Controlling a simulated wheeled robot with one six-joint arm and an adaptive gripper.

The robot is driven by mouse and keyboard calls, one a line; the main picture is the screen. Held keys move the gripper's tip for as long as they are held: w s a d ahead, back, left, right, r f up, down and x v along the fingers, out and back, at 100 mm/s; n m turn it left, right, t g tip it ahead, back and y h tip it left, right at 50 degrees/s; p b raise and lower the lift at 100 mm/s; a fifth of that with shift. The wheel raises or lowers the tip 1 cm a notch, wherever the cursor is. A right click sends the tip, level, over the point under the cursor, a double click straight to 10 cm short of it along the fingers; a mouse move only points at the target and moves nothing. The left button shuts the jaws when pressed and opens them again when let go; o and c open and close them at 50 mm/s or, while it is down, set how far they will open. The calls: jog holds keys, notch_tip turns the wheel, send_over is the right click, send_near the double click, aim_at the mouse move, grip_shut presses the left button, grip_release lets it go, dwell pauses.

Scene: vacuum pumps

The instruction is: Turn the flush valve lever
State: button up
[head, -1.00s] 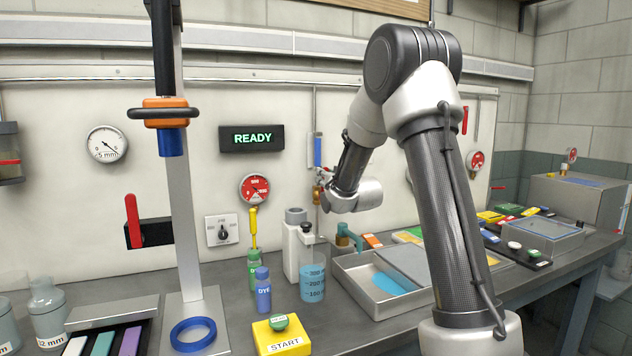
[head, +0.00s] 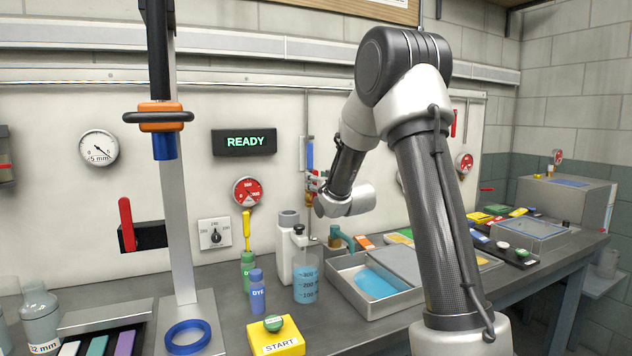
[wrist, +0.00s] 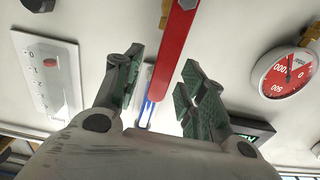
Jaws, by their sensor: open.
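In the head view, my gripper (head: 320,198) is at the back panel beside a brass valve (head: 310,199). A small bit of red (head: 314,181) shows there, and the arm hides most of the lever. I cannot tell whether a finger touches the lever.
A red dial gauge (head: 248,192) and the READY display (head: 244,142) are left of the valve. Below stand a beaker (head: 306,282), a white pump body (head: 287,250) and a metal tray (head: 350,292). Another red lever (head: 126,222) sits on a black box at left.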

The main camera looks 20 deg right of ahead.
jog(key=shift+s, duration=0.25)
jog(key=shift+s, duration=3)
jog(key=s+a+f+g, duration=0.1)
jog(key=s+g, duration=0.3)
jog(key=s, duration=1)
jog(key=s+a+f+g, duration=0.2)
jog(key=s+g, duration=0.3)
jog(key=s, duration=0.8)
jog(key=s+a+f+g, duration=0.2)
jog(key=s+g, duration=0.2)
jog(key=s, duration=1)
jog(key=shift+s+g, duration=0.3)
jog(key=shift+g, duration=0.1)
